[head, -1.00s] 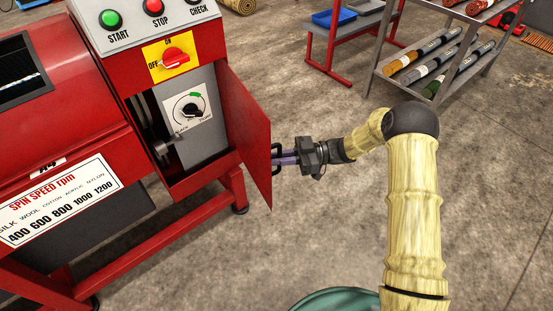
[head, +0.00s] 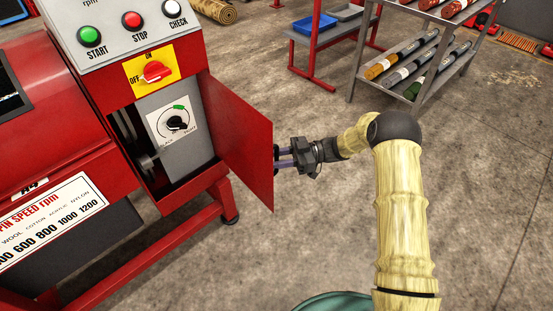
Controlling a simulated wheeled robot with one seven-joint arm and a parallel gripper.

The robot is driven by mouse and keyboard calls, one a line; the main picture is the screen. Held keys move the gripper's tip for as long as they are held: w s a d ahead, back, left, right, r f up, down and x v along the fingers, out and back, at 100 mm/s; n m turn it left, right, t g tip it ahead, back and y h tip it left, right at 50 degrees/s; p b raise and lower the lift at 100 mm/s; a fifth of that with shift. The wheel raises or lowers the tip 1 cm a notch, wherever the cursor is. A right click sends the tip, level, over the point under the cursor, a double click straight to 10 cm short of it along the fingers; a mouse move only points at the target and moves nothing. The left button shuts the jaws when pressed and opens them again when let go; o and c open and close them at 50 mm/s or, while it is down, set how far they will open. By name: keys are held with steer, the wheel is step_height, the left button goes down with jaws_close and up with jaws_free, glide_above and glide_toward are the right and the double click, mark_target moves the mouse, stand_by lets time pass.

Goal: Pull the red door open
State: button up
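The red door (head: 243,140) is a flat panel hinged on the right side of the red machine's control box. It stands well open, swung out to the right, and shows the grey inside of the box. My gripper (head: 279,157) is at the door's free edge, on its outer side. Its purple fingers appear shut on the dark door handle (head: 276,152), which is mostly hidden behind the door edge. The fingertips are partly hidden too.
The box holds a dial (head: 177,123) and metal linkage. Above are a red switch (head: 156,71) on a yellow plate and several buttons. A grey rack (head: 412,95) with rolls stands behind my arm. A teal rounded thing (head: 335,302) is at the bottom. The floor right of the door is clear.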

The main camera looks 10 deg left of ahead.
steer(key=shift+d, duration=0.15)
steer(key=p+v, duration=0.2)
steer(key=v, duration=1.5)
steer(key=shift+p, duration=0.3)
steer(key=shift+d, duration=0.1)
